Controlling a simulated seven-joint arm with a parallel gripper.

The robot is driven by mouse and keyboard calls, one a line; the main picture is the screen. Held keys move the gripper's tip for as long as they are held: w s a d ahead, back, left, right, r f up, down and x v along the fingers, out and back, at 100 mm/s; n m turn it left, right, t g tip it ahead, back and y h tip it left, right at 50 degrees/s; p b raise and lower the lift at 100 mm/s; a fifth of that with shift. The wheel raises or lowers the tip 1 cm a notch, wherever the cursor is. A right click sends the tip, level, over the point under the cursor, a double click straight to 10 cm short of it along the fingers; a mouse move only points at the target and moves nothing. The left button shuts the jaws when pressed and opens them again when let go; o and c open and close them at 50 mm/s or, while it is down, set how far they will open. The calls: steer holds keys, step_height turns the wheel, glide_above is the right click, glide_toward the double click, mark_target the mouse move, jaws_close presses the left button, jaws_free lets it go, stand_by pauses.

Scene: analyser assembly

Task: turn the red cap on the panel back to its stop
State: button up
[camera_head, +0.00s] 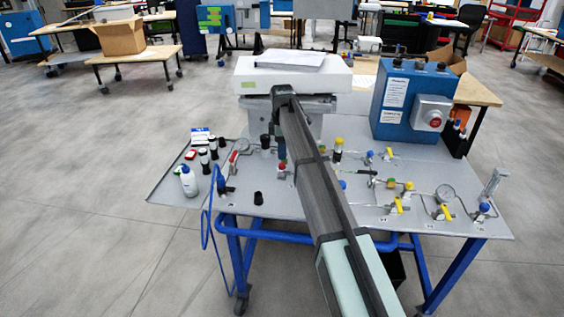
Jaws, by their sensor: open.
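My arm reaches from the lower right up over the panel (300,207), and its far end bends down. My gripper (279,146) hangs there, small and partly hidden by my own arm; it looks open. A small red cap (282,164) shows on the panel right beside the arm, just below the gripper. The fingertips are too small to tell whether they stand around the cap or above it. No object shows between the jaws. The angle of the cap cannot be read.
Valves with yellow handles (443,211), a gauge (445,193) and thin pipes stand at the right. A blue box (408,100) with a red button stands at the back right. A white bottle (188,181) and black vials (204,160) stand at the left. The front left is fairly clear.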

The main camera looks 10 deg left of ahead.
mark_target(282, 164)
steer(key=shift+f, duration=2.95)
jaws_close()
